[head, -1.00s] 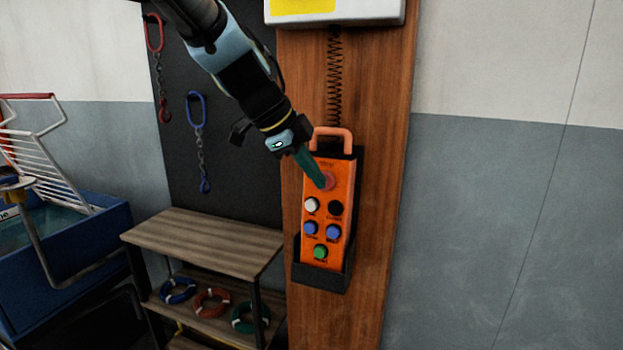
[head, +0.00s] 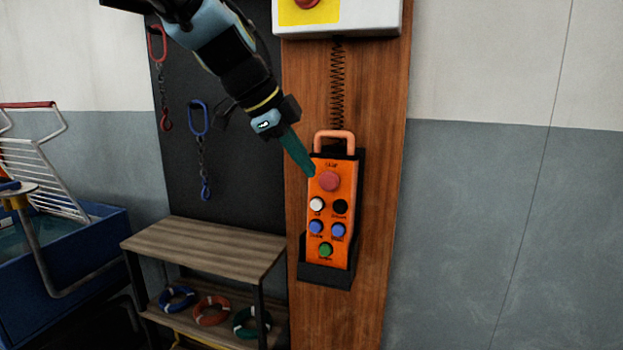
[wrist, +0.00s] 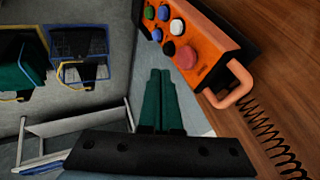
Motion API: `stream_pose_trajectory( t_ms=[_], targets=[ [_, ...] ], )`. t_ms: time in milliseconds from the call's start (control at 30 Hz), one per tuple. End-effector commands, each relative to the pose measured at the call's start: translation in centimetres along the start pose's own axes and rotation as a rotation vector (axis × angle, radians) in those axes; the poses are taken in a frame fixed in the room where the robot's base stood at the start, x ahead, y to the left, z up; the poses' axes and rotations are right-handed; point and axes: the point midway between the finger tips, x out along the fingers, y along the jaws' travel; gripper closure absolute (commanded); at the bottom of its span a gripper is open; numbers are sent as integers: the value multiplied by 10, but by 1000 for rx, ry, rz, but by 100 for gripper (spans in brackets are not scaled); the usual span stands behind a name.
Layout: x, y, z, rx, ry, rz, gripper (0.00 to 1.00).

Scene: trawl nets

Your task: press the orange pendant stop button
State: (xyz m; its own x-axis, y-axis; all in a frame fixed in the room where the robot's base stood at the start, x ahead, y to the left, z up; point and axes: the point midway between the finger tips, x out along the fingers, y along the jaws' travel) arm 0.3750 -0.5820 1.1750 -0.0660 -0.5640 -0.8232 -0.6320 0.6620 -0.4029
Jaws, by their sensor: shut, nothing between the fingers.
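The orange pendant (head: 342,240) hangs upright in a dark holder (head: 325,275) on a wooden post. Its large red stop button (head: 329,181) is near the top, above white, black, blue and green buttons. My gripper (head: 311,174) is shut and empty, its teal fingers beside the pendant's upper left edge, just left of the stop button. In the wrist view the shut fingertips (wrist: 160,73) are apart from the stop button (wrist: 185,57), which shows to their right. Whether the fingers touch the pendant's edge, I cannot tell.
A white box with a yellow panel and another red button (head: 306,3) is above the pendant. A coiled cord (head: 338,85) runs between them. A wooden shelf (head: 205,245) with several rings stands at lower left. Hooks hang on the dark board. The right wall is clear.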

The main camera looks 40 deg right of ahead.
Motion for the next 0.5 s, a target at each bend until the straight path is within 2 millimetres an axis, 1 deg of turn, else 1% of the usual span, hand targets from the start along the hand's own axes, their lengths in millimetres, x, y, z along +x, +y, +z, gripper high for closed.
stream_pose_trajectory(
  t_ms=[200, 300, 400, 500],
  targets=[
    [-34, 0, 1, 1, -1, -4, 100],
    [-47, 1, 1, 0, -1, -2, 100],
    [-56, 1, 0, 1, 0, -1, 100],
    [-60, 1, 0, 1, 0, 0, 100]
  ],
)
